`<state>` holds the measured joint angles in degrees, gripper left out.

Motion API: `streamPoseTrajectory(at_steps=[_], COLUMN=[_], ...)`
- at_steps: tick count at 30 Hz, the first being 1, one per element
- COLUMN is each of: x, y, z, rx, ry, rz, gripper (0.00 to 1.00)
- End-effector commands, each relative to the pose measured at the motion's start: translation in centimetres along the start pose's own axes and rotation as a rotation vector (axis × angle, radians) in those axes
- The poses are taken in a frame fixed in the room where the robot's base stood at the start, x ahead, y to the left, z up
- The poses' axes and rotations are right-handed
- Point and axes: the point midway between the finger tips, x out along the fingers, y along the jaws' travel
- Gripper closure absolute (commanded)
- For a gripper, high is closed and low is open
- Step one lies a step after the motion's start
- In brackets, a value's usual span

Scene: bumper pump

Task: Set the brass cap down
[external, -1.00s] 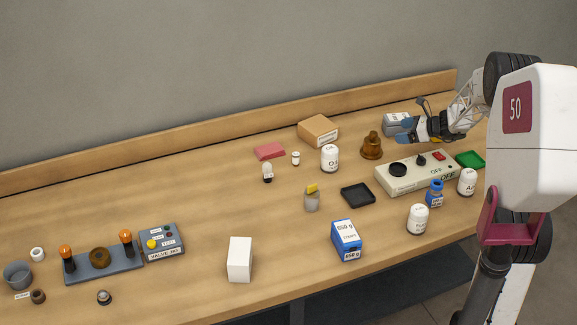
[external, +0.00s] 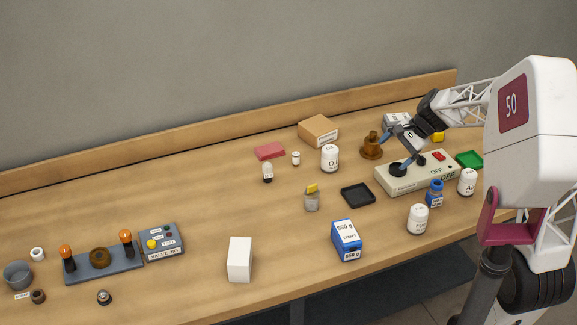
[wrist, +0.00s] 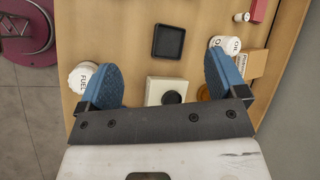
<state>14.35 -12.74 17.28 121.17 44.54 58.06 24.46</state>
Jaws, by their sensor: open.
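A brown, brass-toned stepped piece (external: 371,151) stands upright on the bench left of the control box; its edge shows beside my right finger in the wrist view (wrist: 203,93). A round brown disc (external: 99,258) sits on the grey plate between two orange lamps, and a small brown cylinder (external: 38,297) stands at the far left. I cannot tell which of these is the brass cap. My gripper (external: 393,148) is open above the control box (external: 420,180). In the wrist view its two blue fingers (wrist: 162,80) are wide apart with nothing held between them.
A black tray (external: 357,194) lies left of the control box. White jars (external: 330,158) and (external: 418,219), a blue bottle (external: 435,193), a cardboard box (external: 318,131) and a blue-white carton (external: 346,240) stand around. A white block (external: 240,259) stands nearer the middle. Bench left of centre is fairly clear.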

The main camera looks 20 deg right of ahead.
Motion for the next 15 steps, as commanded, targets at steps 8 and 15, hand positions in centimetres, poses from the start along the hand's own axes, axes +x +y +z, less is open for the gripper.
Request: streamPoseTrajectory(at_steps=[8,15], x=[-1.8,-3.2], y=[5.7,11.2], z=[7.1,11.5], rx=[-0.346,-0.643], ry=[0.102,0.187], rz=[0.156,0.293], gripper=[0.09,0.09])
